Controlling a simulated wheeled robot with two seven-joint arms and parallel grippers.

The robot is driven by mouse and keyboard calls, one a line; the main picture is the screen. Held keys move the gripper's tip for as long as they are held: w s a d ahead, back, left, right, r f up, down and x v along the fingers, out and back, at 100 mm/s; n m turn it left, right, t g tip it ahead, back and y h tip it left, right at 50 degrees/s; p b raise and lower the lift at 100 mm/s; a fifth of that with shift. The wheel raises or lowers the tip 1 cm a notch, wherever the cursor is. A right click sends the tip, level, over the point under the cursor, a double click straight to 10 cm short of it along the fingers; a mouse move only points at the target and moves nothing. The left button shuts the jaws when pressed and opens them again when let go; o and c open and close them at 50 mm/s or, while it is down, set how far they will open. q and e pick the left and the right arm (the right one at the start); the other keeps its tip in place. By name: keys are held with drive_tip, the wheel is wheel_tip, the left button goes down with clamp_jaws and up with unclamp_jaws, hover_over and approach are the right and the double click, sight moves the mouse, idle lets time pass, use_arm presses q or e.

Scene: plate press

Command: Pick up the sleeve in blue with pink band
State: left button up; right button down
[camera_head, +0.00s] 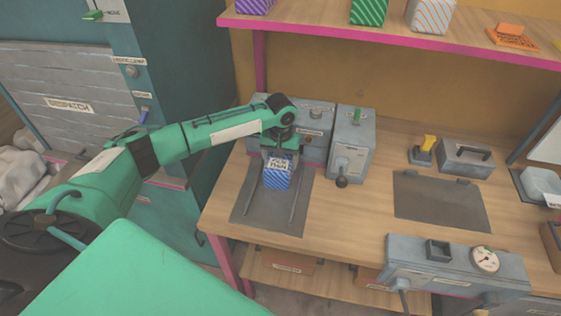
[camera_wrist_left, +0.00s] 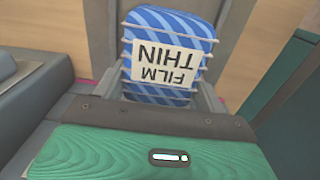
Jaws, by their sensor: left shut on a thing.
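A blue sleeve (camera_head: 277,178) with pale diagonal stripes and a cream label is in my left gripper (camera_head: 280,157). In the left wrist view the sleeve (camera_wrist_left: 168,25) fills the upper middle, and its label reads "THIN FILM" upside down. Thin pale lines cross it; I cannot make out a clear pink band. The left gripper (camera_wrist_left: 160,92) is shut on the sleeve, with a finger at each side. The sleeve is over a dark grey mat (camera_head: 250,212) with two rails; I cannot tell whether it touches. My right gripper is not in view.
A grey lever box (camera_head: 352,150) stands right of the sleeve, and a grey machine (camera_head: 318,122) stands behind it. A pink-edged shelf (camera_head: 330,25) with striped packs hangs above. A dark plate (camera_head: 440,200) and a gauge box (camera_head: 455,265) lie further right. Bare wood (camera_head: 350,215) lies between.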

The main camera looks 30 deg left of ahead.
use_arm(q)
drive_tip(key=shift+s+d+r, duration=0.15)
drive_tip(key=shift+s+r, duration=0.3)
drive_tip(key=shift+s, duration=0.05)
drive_tip(key=s+d+r+b, duration=0.1)
drive_tip(key=s+d+r, duration=0.1)
drive_tip(key=s, duration=0.4)
drive_tip(key=s+d+r+b, duration=0.1)
drive_tip(key=s+r, duration=0.4)
drive_tip(key=s, duration=0.1)
drive_tip(key=shift+s+d, duration=0.15)
drive_tip(key=shift+d, duration=0.25)
